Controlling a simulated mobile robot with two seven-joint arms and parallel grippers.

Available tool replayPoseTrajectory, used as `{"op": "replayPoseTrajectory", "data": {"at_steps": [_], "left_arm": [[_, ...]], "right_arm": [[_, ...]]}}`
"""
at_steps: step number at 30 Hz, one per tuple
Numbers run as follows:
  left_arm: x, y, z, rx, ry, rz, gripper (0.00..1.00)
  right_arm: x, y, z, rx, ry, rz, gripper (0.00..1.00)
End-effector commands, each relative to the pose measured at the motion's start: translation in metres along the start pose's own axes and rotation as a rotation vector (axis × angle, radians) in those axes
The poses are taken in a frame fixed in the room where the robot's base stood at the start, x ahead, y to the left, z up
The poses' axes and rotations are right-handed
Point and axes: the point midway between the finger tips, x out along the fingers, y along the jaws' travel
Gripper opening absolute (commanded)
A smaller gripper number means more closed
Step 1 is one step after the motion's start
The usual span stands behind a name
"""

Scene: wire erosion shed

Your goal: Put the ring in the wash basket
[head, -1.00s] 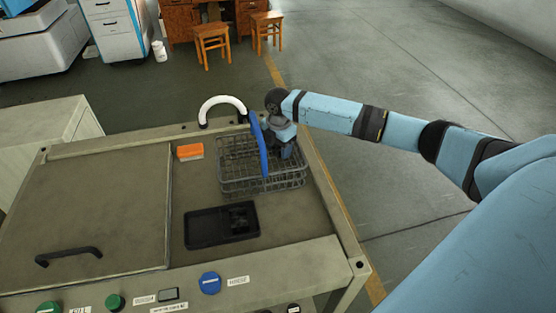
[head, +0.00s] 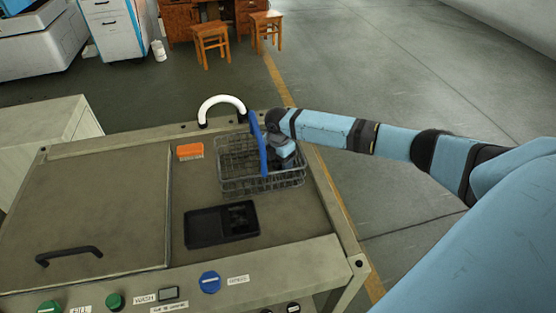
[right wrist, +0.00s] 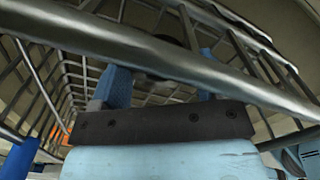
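The wash basket (head: 232,190) is a grey wire basket with a blue upright handle (head: 259,140), standing on the bench top. My right gripper (head: 287,160) reaches down inside its right half, partly hidden by the wires and handle. In the right wrist view, the two blue fingers (right wrist: 160,75) stand apart behind a thick basket bar (right wrist: 170,55). A dark shape shows between and beyond them, but I cannot tell whether it is the ring or whether they grip it. I cannot make out the ring in either view. My left gripper is not in view.
A black tray (head: 196,230) with a dark insert lies in front of the basket. An orange brush (head: 190,151) lies left of it, and a white curved pipe (head: 222,99) stands behind. A closed lid (head: 90,205) covers the bench's left. Buttons line the front.

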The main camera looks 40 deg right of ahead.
Motion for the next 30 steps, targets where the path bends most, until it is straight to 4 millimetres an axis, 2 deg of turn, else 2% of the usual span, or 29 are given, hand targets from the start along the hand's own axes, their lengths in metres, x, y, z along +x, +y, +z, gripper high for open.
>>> {"op": "replayPoseTrajectory", "data": {"at_steps": [8, 13, 17, 24, 30], "left_arm": [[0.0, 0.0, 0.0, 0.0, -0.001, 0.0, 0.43], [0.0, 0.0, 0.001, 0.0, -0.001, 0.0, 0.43], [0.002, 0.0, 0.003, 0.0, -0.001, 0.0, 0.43], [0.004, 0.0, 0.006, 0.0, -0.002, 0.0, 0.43], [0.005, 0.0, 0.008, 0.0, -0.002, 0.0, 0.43]], "right_arm": [[0.0, 0.0, 0.0, 0.0, 0.0, 0.0, 0.79], [-0.01, 0.0, 0.0, 0.0, 0.0, 0.0, 0.79], [-0.033, 0.0, 0.001, -0.001, 0.0, 0.003, 0.79], [-0.086, 0.001, 0.001, 0.0, 0.0, 0.003, 0.79], [-0.114, 0.001, 0.0, 0.0, 0.001, 0.001, 0.79]]}}
